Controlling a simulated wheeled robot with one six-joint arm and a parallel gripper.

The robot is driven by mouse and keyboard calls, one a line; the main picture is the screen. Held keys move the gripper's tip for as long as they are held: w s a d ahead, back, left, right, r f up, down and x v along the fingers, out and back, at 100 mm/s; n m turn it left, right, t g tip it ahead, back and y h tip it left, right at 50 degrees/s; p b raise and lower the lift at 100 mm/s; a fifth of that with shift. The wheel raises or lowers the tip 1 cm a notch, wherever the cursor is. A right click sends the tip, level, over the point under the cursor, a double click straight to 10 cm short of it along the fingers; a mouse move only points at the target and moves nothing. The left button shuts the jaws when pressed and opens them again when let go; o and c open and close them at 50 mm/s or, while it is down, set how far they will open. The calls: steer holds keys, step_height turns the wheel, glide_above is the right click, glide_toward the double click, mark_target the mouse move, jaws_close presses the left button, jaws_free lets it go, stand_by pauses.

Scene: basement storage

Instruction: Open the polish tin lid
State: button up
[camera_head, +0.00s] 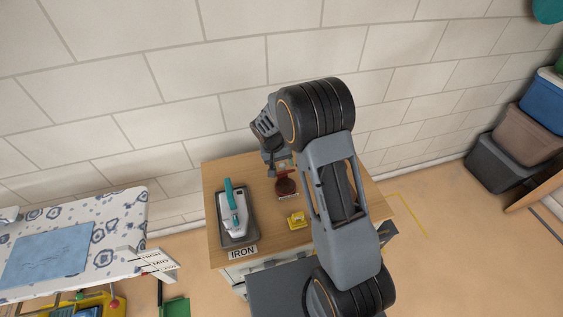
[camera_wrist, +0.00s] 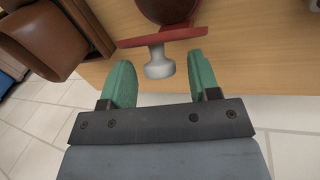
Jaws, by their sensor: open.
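The polish tin appears to be the dark red-brown round object (camera_head: 286,187) on the wooden top, just below my gripper (camera_head: 276,166) in the head view. In the wrist view its dark round part (camera_wrist: 167,8) is cut off by the top edge. A red bar (camera_wrist: 150,37) lies along its near side, with a pale grey knob (camera_wrist: 159,64) sticking out towards me. My gripper (camera_wrist: 161,78) is open, its green fingers on either side of the knob with gaps visible. I cannot tell from these views how the lid sits.
The wooden top (camera_head: 222,171) also carries an iron (camera_head: 234,213) on a dark tray and a small yellow object (camera_head: 297,220). A brown object (camera_wrist: 45,38) is at the wrist view's left. An ironing board (camera_head: 112,225) stands left; stacked bins (camera_head: 500,165) stand right.

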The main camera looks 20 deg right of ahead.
jaws_close()
stand_by(0.4)
steer(key=shift+w, duration=0.1)
